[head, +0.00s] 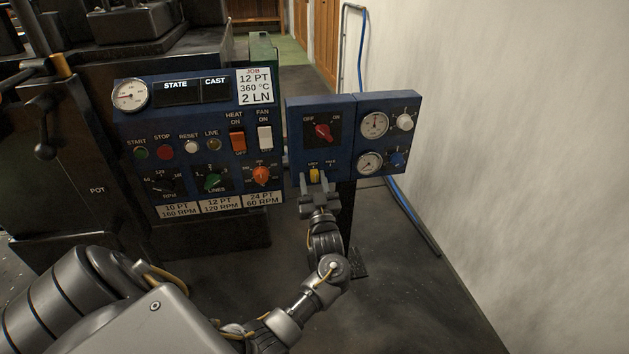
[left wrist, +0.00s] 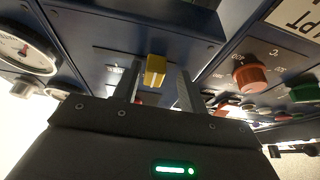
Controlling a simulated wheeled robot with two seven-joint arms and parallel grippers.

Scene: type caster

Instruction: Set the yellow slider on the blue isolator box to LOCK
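The blue isolator box (head: 295,135) stands right of the larger control panel, with a red rotary switch (head: 322,132) in its upper part. The yellow slider (head: 314,175) sits in the lower part of the box, beneath small lettering too small to read surely. My left gripper (head: 317,186) is open in front of the slider, one finger to each side. In the left wrist view the yellow slider (left wrist: 155,71) shows between the two fingers (left wrist: 157,86), apart from both. Whether the fingertips touch the box face is unclear. My right gripper is not in view.
The control panel (head: 200,125) with knobs, buttons and switches is close left of the gripper. A box with gauges (head: 374,124) adjoins the isolator on the right. A pale wall (head: 500,130) and a blue hose (head: 405,205) lie further right. The floor below is mostly clear.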

